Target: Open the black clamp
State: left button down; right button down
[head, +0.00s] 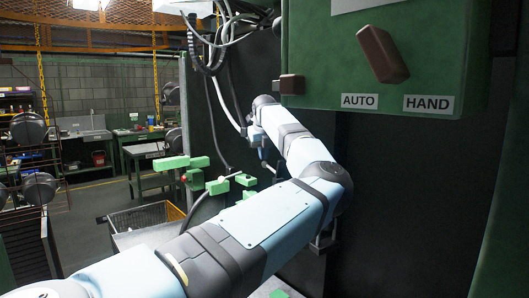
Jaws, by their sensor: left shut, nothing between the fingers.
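My left arm reaches from the bottom left across the middle, and its wrist bends near a dark panel. My left gripper (263,155) is small and partly hidden beyond the wrist; it is shut and empty. It is behind and to the right of several green clamp-like fittings (219,185), apart from them as far as I can tell. I cannot make out a clearly black clamp. A green control box (430,60) with AUTO and HAND labels and a reddish-brown lever (382,54) is at the upper right. My right gripper is not in view.
A small brown block (291,85) sits at the box's left edge. Hoses and cables (205,50) hang at the upper middle. A yellow-rimmed basket (147,217) stands lower left. Dark round hangers (28,129) hang far left. Workbenches and open floor lie behind.

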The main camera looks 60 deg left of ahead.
pick_arm(q)
jog(key=shift+s+f, duration=0.1)
jog(key=shift+f, duration=0.15)
dwell(0.4)
jog(key=a+r, duration=0.2)
jog(key=r, duration=0.4)
jog(key=s+a+r+p, duration=0.1)
jog(key=a+r, duration=0.2)
jog(key=r, duration=0.4)
jog(key=shift+s, duration=0.25)
jog(key=shift+w+f, duration=0.1)
jog(key=shift+f, duration=0.05)
jog(key=shift+p, duration=0.3)
